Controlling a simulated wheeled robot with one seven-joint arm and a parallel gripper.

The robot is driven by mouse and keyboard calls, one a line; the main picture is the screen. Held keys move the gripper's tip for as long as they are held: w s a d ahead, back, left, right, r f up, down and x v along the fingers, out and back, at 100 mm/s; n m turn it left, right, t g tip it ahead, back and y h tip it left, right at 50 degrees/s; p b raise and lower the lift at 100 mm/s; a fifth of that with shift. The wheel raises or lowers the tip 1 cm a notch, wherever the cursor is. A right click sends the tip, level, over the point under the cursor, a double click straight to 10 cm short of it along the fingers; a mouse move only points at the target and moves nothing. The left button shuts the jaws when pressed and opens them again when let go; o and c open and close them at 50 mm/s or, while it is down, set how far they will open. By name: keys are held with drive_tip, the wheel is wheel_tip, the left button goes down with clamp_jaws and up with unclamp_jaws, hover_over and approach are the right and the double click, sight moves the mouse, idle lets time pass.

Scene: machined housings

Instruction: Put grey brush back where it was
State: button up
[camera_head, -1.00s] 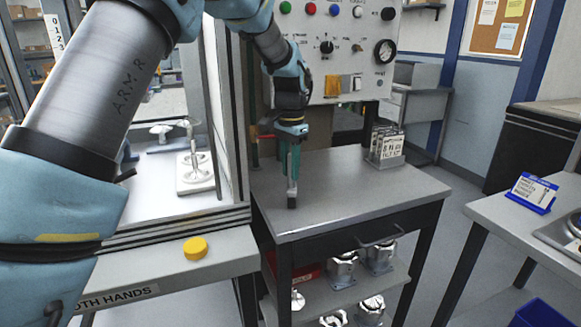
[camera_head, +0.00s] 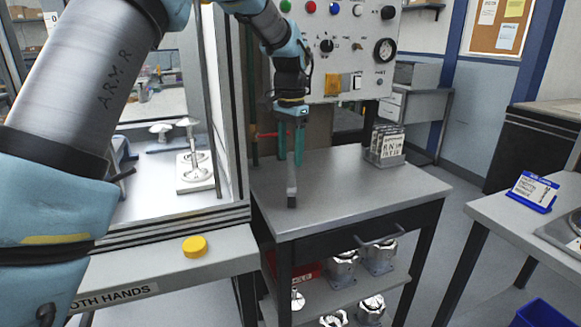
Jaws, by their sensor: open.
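The grey brush (camera_head: 292,182) is on the grey top of the workbench (camera_head: 350,195), near its left front part, with its dark end toward the front edge. I cannot tell for sure whether it lies flat or stands. My gripper (camera_head: 291,163) points down just above and behind the brush. Its two teal fingers are spread apart with a gap between them, and nothing is held between them. The brush's far end shows just below the fingertips.
A rack of cards (camera_head: 384,146) stands at the workbench's back right. A control panel (camera_head: 340,50) rises behind. A glazed enclosure (camera_head: 232,110) borders the left side. A yellow button (camera_head: 195,246) sits on the ledge in front. The bench's middle and right are clear.

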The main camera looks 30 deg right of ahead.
wheel_tip(320, 180, up, 8)
drive_tip(key=shift+r+b, duration=0.1)
drive_tip(key=shift+b, duration=0.35)
drive_tip(key=shift+s, duration=0.15)
